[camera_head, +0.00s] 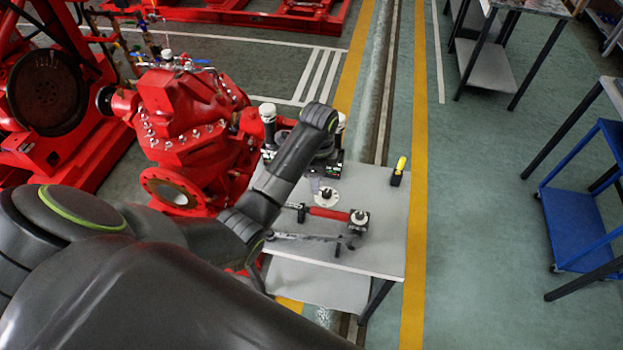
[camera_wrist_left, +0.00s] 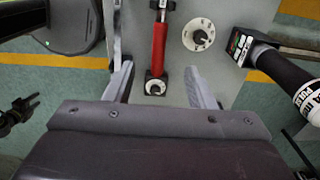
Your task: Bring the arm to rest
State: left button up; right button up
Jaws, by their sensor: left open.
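My left arm (camera_head: 285,165) reaches in from the lower left of the head view, its far bend above the grey worktable (camera_head: 391,225). My left gripper (camera_wrist_left: 161,88) shows in the left wrist view, fingers spread and empty. That tool lies on the table in the head view (camera_head: 328,213). I cannot make out my right gripper.
A white disc (camera_head: 327,197) and a yellow-and-black item (camera_head: 399,171) are on the table. White-topped black devices (camera_head: 268,114) stand near its far edge. A red pump (camera_head: 190,125) stands to the left, a blue cart (camera_head: 575,215) to the right. The floor between is clear.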

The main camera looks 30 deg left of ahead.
jog(key=shift+w, duration=0.65)
jog(key=shift+s, duration=0.1)
jog(key=shift+s, duration=0.2)
